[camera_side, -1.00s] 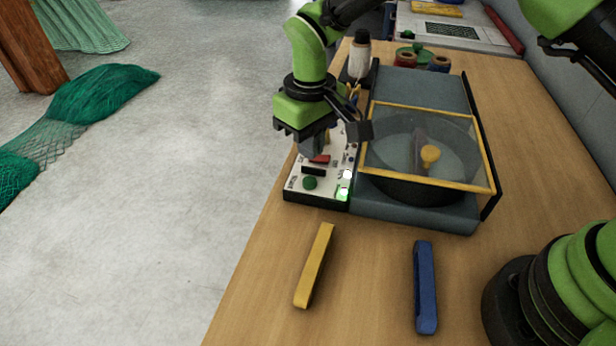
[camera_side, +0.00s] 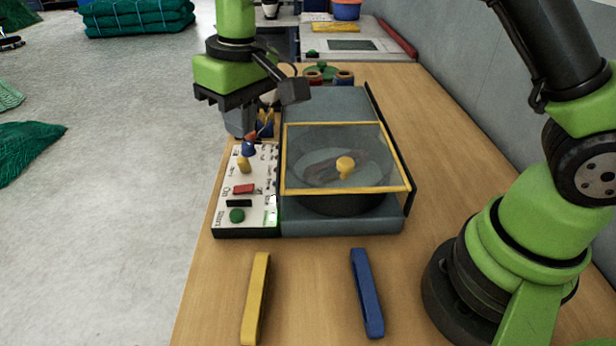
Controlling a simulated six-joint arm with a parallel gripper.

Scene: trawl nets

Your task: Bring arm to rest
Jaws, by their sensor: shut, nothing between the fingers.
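My gripper (camera_side: 240,128) hangs pointing down at the upper left, above the far end of the white control panel (camera_side: 245,190). It is shut and empty, and apart from the panel's controls as far as I can tell. The panel carries a red switch (camera_side: 244,188), a green button (camera_side: 237,215), a yellow knob (camera_side: 243,164) and a blue knob (camera_side: 248,148). A small green light (camera_side: 271,216) glows at the panel's right edge. My arm's base stands at the right of the bench.
Beside the panel is a grey machine (camera_side: 330,225) with a yellow-framed clear lid (camera_side: 300,188) over a round bowl. A yellow bar (camera_side: 256,300) and a blue bar (camera_side: 367,293) lie on the wooden bench (camera_side: 210,310) in front. Spools (camera_side: 343,78) stand behind. Green nets (camera_side: 135,15) lie on the floor.

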